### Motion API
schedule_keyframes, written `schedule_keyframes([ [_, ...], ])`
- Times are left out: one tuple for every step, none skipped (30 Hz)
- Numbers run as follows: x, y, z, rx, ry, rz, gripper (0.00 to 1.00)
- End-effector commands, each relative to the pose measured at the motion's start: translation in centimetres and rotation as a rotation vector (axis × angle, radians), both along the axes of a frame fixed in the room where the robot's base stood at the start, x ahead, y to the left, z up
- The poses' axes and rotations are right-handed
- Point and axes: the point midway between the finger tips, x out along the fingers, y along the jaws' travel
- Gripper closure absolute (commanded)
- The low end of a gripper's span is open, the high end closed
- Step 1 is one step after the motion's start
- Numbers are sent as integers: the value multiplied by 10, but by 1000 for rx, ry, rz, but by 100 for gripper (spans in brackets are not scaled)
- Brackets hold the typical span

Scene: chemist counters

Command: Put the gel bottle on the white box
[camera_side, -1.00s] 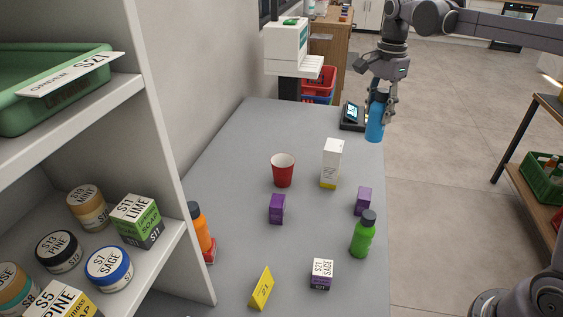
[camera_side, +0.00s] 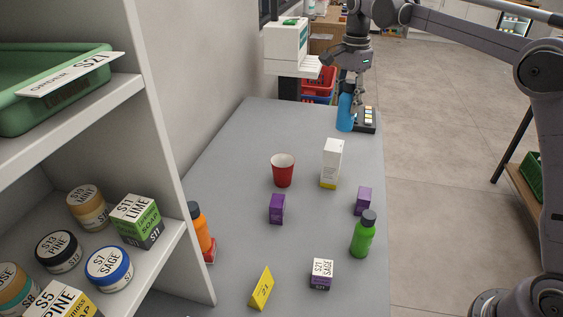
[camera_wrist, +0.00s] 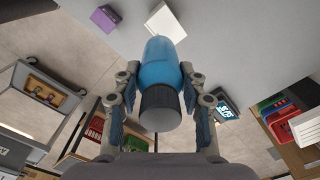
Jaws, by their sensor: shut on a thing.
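A blue bottle (camera_side: 345,113) with a dark cap is in my gripper (camera_side: 350,88) at the far end of the counter. No label on it can be read. In the wrist view the bottle (camera_wrist: 160,65) sits between the two fingers of my gripper (camera_wrist: 159,98), its cap towards the camera. I cannot tell how high above the counter it is. A tall white box (camera_side: 332,160) with a yellow base stands upright on the counter, nearer the side camera than the bottle. In the wrist view the white box (camera_wrist: 167,22) shows beyond the bottle, which partly covers it.
A red cup (camera_side: 283,170) stands left of the white box. Two purple boxes (camera_side: 277,209) (camera_side: 363,200), a green bottle (camera_side: 362,236), an orange bottle (camera_side: 200,230) and a small S21 box (camera_side: 321,274) stand nearer. A dark keypad device (camera_side: 366,120) is right of the held bottle.

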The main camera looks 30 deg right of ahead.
Motion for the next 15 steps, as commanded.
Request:
schedule_keyframes([
  [5,6,-4,0,0,1,93],
  [7,9,-7,0,0,1,93],
  [8,12,-9,0,0,1,93],
  [10,14,-10,0,0,1,93],
  [10,15,-11,0,0,0,93],
  [11,16,-12,0,0,-1,93],
  [12,16,-13,0,0,-1,93],
  [12,17,-15,0,0,-1,93],
  [12,17,-19,0,0,-2,93],
  [12,17,-22,0,0,-2,93],
  [12,17,-26,0,0,-2,93],
  [12,17,-32,0,0,-2,93],
  [12,16,-36,0,0,-2,93],
  [12,16,-40,0,0,-2,93],
  [12,16,-44,0,0,-1,93],
])
